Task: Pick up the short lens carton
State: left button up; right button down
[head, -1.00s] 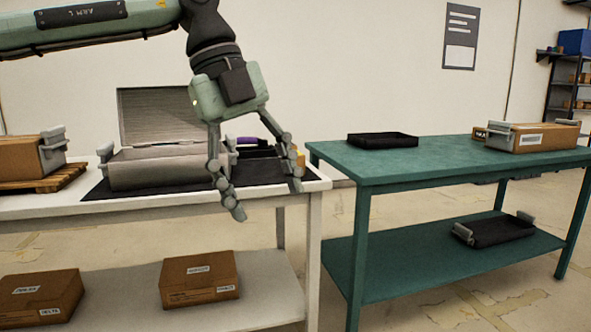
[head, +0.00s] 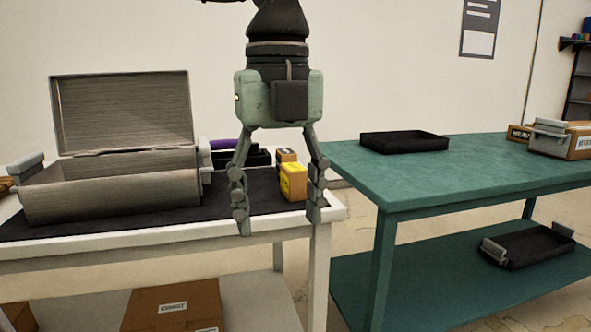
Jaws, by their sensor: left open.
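Two small cartons stand at the right end of the white table's dark mat. One is yellow (head: 293,182). The other is brown (head: 286,156) and stands just behind it. I cannot tell from their labels which is the short lens carton. My left gripper (head: 278,218) points down, open and empty, with its fingers spread in front of the table's right end. The yellow carton shows between the fingers, close to the right finger; I see no contact. My right gripper is not in view.
An open metal case (head: 110,195) with raised lid stands left on the mat. A black tray (head: 245,158) with a purple item is behind the gripper. The green table (head: 440,172) at right holds a black tray (head: 404,141) and boxes; its middle is clear.

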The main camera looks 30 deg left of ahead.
aim_at(294, 179)
jog(key=i+j, duration=0.8)
jog(key=i, duration=0.05)
